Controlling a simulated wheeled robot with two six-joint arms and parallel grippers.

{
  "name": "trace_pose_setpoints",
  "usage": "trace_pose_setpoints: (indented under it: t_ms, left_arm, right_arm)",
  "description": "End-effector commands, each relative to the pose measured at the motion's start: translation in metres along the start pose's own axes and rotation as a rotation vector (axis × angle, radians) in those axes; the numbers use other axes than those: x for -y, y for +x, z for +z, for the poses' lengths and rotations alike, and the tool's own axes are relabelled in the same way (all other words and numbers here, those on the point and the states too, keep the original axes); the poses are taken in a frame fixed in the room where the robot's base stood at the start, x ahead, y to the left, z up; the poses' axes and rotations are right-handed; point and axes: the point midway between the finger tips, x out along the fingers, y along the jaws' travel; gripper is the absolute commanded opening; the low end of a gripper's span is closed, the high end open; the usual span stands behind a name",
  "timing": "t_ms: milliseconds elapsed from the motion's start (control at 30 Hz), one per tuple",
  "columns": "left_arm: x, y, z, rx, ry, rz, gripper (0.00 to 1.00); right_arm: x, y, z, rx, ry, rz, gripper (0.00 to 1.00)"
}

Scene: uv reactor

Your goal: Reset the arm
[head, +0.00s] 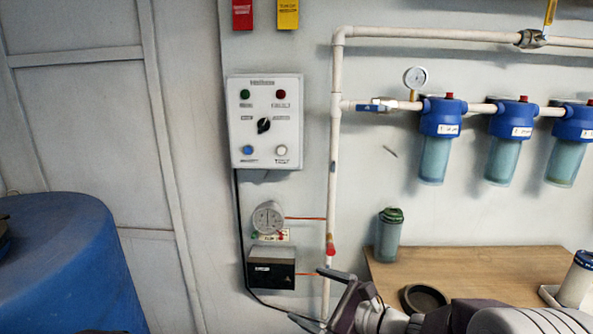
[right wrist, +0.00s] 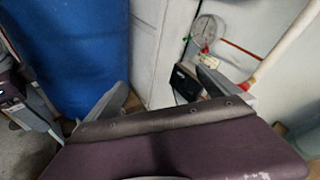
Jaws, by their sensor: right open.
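My right gripper (head: 322,299) comes in from the lower right of the head view, in front of the wall below the control box. Its two fingers are spread apart with nothing between them. In the right wrist view its fingers (right wrist: 161,88) also stand wide apart, with the pale wall and the blue barrel behind them. The gripper looks clear of the black box (head: 271,272) and the white pipe (head: 334,180), but its exact distance from them cannot be told. My left gripper does not show in the head view.
A blue barrel (head: 62,265) stands at left. A control box (head: 265,122) with a dial and buttons hangs on the wall above a round gauge (head: 268,217). Blue filter housings (head: 440,116) hang at right. A wooden table (head: 470,272) carries a green-lidded canister (head: 389,236) and a black ring (head: 423,299).

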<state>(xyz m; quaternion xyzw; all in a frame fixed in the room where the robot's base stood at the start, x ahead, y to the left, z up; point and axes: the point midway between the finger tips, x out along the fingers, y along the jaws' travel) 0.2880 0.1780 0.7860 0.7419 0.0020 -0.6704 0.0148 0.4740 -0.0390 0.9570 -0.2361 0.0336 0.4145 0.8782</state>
Motion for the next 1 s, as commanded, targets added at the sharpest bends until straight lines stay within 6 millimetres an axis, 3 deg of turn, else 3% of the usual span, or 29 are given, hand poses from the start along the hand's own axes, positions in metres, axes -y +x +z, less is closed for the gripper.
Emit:
trace_pose_setpoints:
  t_ms: [33, 133, 200, 300, 500, 667, 733, 1000]
  left_arm:
    - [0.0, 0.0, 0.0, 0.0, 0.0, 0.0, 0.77]
    - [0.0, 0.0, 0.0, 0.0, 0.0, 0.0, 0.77]
    - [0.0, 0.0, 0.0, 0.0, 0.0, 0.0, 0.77]
    - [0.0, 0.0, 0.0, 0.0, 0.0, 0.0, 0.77]
    - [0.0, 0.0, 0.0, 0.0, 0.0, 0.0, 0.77]
    - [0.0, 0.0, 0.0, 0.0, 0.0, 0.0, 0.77]
    - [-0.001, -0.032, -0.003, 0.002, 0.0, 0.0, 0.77]
    - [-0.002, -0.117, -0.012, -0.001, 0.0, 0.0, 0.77]
  right_arm:
    - [-0.043, -0.003, -0.003, -0.039, -0.111, 0.151, 1.0]
    - [-0.121, -0.03, -0.033, -0.139, -0.385, 0.469, 1.0]
    - [-0.156, -0.059, -0.061, -0.203, -0.587, 0.666, 1.0]
    - [-0.176, -0.101, -0.101, -0.274, -0.859, 0.896, 1.0]
    - [-0.164, -0.16, -0.158, -0.352, -1.293, 1.207, 1.0]
    - [-0.135, -0.181, -0.186, -0.365, -1.608, 1.375, 1.0]
    - [-0.115, -0.186, -0.158, -0.37, -1.654, 1.37, 1.0]
    - [-0.083, -0.208, -0.084, -0.369, -1.647, 1.37, 1.0]
